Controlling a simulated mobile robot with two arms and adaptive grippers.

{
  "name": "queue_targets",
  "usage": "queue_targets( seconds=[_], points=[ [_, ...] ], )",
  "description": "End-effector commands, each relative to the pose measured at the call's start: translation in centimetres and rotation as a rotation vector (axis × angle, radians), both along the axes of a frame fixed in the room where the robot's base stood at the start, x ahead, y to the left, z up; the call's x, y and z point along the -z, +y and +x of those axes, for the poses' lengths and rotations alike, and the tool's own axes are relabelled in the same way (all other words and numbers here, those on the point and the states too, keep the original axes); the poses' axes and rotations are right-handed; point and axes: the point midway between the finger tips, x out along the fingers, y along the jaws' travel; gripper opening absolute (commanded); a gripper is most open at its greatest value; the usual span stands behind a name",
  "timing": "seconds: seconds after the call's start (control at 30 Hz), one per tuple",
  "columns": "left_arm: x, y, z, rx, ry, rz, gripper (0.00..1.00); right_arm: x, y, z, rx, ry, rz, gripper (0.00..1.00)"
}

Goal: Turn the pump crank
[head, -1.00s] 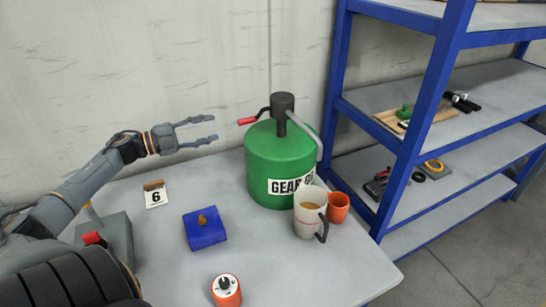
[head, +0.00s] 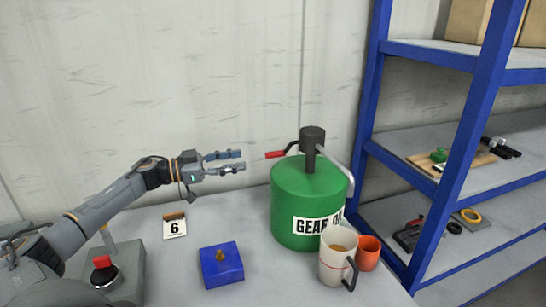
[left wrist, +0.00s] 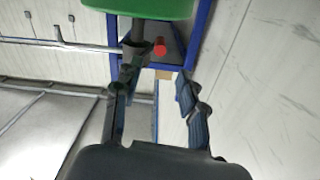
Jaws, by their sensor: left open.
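The green gear oil drum (head: 300,190) stands on the grey table. Its dark pump head (head: 312,136) rises from the lid, with a grey spout bending down on the right. The black pump crank (head: 291,148) reaches left and ends in a red handle (head: 274,154). My left gripper (head: 242,161) is open and empty, just left of the red handle and apart from it, at about its height. In the left wrist view, the red handle (left wrist: 160,46) shows ahead of the spread fingers (left wrist: 157,80), with the green drum (left wrist: 150,8) at the top edge. My right gripper is not seen.
A mug (head: 336,262) and an orange cup (head: 368,253) stand right of the drum's front. A blue block (head: 222,268), a number 6 card (head: 174,226) and a grey box with a red button (head: 102,262) are left. A blue-framed shelf (head: 471,130) stands right.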

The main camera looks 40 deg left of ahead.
Motion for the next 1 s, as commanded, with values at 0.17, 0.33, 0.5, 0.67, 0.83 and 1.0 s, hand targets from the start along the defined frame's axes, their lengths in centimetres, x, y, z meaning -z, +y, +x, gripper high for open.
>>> queue_targets(
  seconds=[0.17,0.33,0.5,0.67,0.83,1.0],
  points=[
    [-0.1,-1.5,2.9,0.002,-0.004,0.005,0.41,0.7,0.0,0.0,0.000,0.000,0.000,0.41],
    [0.0,-2.5,4.8,0.002,-0.005,0.003,0.41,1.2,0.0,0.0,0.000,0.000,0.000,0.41],
    [-0.1,-3.3,6.3,0.002,-0.005,0.001,0.41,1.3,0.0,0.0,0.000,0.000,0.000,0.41],
    [-0.2,-3.9,7.6,0.001,-0.005,0.002,0.41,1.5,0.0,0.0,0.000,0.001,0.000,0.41],
    [-0.1,-4.4,8.7,-0.001,-0.005,0.000,0.41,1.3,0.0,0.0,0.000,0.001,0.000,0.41],
    [-0.1,-4.9,9.5,-0.001,-0.004,0.000,0.41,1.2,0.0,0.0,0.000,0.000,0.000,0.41]
  ],
)
